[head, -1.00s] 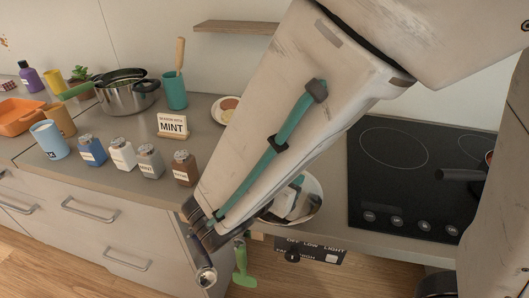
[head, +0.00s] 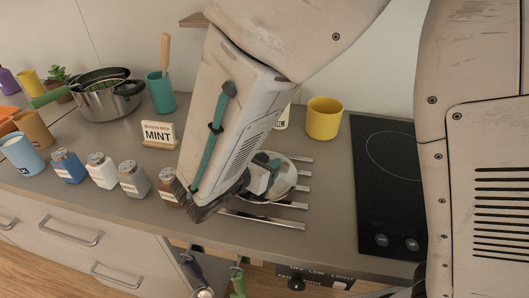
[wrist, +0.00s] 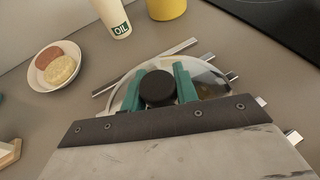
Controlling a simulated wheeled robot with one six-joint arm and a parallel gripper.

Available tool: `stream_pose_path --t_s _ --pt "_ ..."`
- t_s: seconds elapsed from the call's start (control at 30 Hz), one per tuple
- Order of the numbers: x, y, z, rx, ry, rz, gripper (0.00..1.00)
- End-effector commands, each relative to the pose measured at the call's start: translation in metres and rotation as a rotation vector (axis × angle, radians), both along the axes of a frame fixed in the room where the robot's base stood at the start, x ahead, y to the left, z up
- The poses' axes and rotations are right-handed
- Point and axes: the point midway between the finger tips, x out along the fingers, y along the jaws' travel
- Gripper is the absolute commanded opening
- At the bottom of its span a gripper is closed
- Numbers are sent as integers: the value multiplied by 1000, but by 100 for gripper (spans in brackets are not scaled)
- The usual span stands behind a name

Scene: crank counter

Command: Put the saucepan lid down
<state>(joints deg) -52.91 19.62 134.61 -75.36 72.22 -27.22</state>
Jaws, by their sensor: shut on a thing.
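The saucepan lid (wrist: 210,85) is a round glass lid with a metal rim and a black knob (wrist: 158,88). My gripper (wrist: 160,86) is shut on this knob, with a teal finger on each side. In the head view, the lid (head: 284,182) shows beyond my forearm, partly hidden, with my gripper (head: 264,168) over it. Flat metal bars (head: 290,205) lie on the counter under and around the lid. I cannot tell whether the lid touches them. The saucepan (head: 108,100) with a green handle stands at the back left.
A yellow mug (head: 324,118) and an oil bottle (wrist: 113,18) stand behind the lid. A plate with food (wrist: 57,65) is to the left in the wrist view. Several labelled jars (head: 102,170) line the counter front. The black hob (head: 385,170) is on the right.

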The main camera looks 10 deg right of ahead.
Motion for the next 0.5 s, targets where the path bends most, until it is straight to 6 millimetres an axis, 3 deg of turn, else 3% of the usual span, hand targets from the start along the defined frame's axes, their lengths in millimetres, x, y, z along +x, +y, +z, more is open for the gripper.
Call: stream_pose_path --t_s 0.13,0.47,0.5 --pt "1 -4 -12 1 -1 -7 3" --pt "1 -3 -14 2 -1 -5 3" --pt "1 -2 -15 2 -1 -5 35"
